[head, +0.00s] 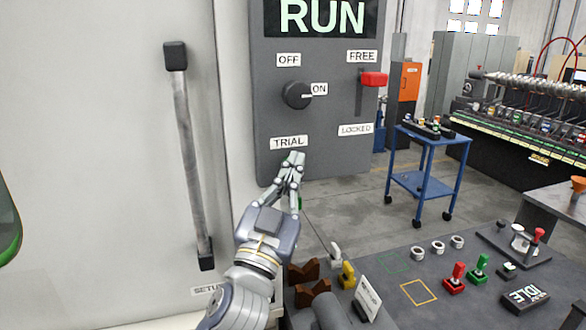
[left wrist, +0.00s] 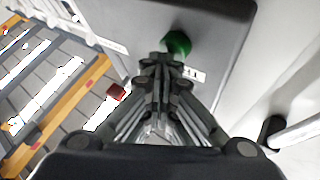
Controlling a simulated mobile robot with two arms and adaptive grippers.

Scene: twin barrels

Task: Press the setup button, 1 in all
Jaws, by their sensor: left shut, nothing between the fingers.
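A SETUP label (head: 208,289) is low on the pale machine front, partly cut off by my arm; I cannot see a button beside it. My left gripper (head: 292,158) is shut and empty, its fingertips just below the TRIAL label (head: 289,142) on the grey control panel (head: 330,100). In the left wrist view, a green domed button (left wrist: 176,44) is just beyond the fingertips (left wrist: 161,60). I cannot tell whether they touch it. In the head view the fingers mostly hide that spot. My right gripper is not in view.
The panel display (head: 322,17) reads RUN. A black knob (head: 297,94) points to ON, and a red lever handle (head: 374,79) is at FREE. A door handle (head: 188,150) stands left. The dark bench (head: 430,255) holds coloured parts. A blue cart (head: 430,150) stands behind.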

